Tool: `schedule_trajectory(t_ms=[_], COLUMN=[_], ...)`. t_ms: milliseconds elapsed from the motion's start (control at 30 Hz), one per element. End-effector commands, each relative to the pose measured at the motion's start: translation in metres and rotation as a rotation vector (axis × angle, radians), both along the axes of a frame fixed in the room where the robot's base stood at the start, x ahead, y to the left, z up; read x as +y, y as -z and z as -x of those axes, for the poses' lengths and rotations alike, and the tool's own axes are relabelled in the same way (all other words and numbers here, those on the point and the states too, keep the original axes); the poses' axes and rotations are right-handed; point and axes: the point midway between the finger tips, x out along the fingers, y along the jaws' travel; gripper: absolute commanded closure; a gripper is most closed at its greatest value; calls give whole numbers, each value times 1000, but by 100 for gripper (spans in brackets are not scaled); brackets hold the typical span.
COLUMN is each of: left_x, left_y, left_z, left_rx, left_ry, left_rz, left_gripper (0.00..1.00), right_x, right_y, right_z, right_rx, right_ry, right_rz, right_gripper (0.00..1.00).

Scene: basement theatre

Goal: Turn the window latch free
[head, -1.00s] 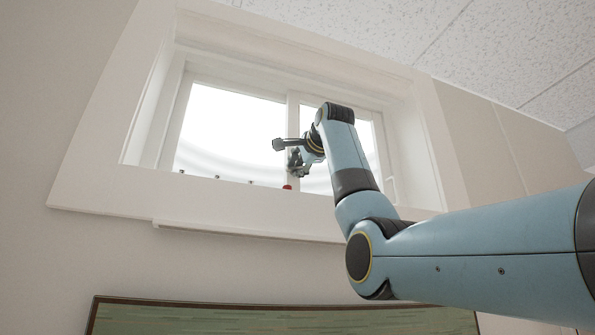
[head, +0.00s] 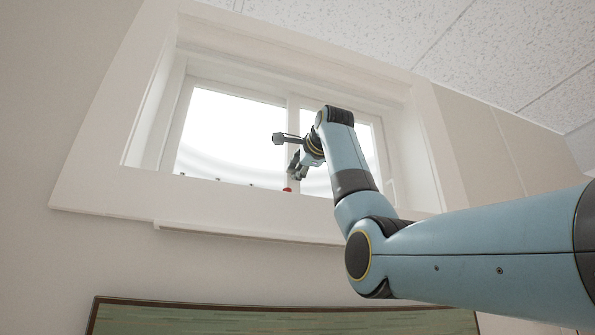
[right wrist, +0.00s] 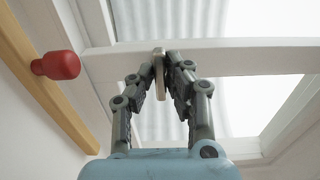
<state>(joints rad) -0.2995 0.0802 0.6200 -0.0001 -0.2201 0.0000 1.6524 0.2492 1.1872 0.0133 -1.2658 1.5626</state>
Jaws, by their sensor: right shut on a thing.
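The window (head: 232,130) is set high in the wall in the head view, with a white upright between its two panes. My right gripper (head: 294,168) is at that upright. In the right wrist view, its fingers (right wrist: 166,66) are shut on a thin, pale latch handle (right wrist: 159,76), one finger on each side of it. The handle lies against the white window bar (right wrist: 235,60). The handle's base is partly hidden by the fingers, and I cannot pick the latch out in the head view. My left gripper is not in view.
A red knob (right wrist: 57,66) stands to the left of the fingers in the right wrist view, close to a wooden strip (right wrist: 38,75). It also shows on the sill in the head view (head: 287,190). A green board (head: 250,320) hangs below the window.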

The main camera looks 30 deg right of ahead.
Motion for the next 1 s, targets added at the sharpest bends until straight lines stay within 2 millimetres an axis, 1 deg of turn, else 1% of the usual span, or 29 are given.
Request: schedule_trajectory(t_ms=[33,100,200,467,567,667,900,1000], left_x=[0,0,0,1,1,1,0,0], left_y=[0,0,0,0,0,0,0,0], left_z=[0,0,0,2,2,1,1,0], left_rx=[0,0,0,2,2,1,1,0], left_ry=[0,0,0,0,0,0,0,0], left_rz=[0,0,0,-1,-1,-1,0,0], left_gripper=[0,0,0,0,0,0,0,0], right_x=[0,0,0,0,1,5,17,22], right_y=[0,0,0,0,-1,-1,-1,0], right_z=[0,0,0,1,7,21,74,93], right_rx=[0,0,0,0,-2,-3,-4,-3], right_ry=[1,1,1,0,1,1,1,1], right_rz=[0,0,1,1,1,2,2,2], right_gripper=[86,76,65,65,65,65,65,65])
